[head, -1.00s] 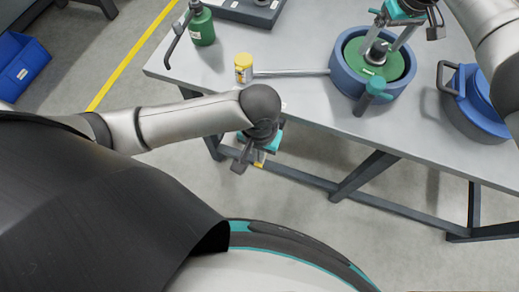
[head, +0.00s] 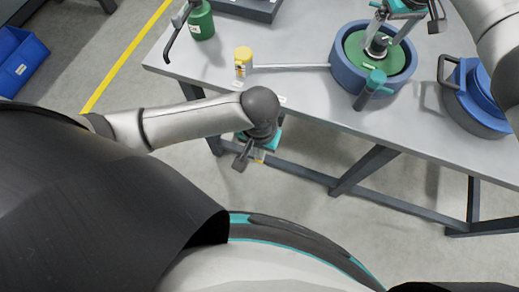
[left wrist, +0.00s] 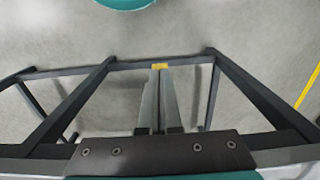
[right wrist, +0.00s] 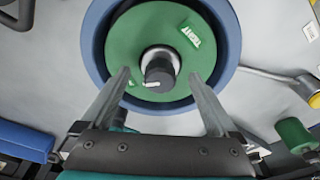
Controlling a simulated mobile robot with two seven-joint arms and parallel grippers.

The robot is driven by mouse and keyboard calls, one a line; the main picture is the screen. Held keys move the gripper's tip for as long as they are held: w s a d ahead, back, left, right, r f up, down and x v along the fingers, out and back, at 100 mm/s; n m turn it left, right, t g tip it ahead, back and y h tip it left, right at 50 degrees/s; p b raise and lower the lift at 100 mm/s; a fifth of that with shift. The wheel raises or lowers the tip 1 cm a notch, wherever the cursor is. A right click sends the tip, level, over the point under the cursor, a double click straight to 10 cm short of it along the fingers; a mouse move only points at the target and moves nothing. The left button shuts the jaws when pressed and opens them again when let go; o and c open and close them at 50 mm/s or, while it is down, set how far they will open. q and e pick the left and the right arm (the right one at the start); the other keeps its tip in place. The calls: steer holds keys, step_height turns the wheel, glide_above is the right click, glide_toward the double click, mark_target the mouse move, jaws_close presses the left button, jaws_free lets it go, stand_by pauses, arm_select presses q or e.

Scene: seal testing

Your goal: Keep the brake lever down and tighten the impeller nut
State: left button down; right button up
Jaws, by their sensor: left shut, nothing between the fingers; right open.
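A blue round housing (head: 345,78) stands on the bench with a green impeller disc (head: 401,57) inside; in the right wrist view the disc (right wrist: 130,40) bears a "TIGHT" label. The dark hub with the nut (right wrist: 160,68) rises from its centre. My right gripper (right wrist: 160,76) is open, its fingers apart on either side of the hub; contact cannot be told. My left gripper (head: 245,160) is shut and empty, before the bench's front edge.
A green bottle (head: 201,22) and a dark tray (head: 245,8) are further back. A blue lidded pot (head: 475,100) stands right of the housing. The bench frame (left wrist: 230,65) shows near my left gripper.

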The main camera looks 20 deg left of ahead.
steer(key=n, duration=0.4)
steer(key=shift+n+g+y, duration=0.3)
steer(key=shift+n, duration=1.7)
steer(key=shift+g, duration=0.3)
jaws_close()
steer(key=shift+s+f, duration=0.1)
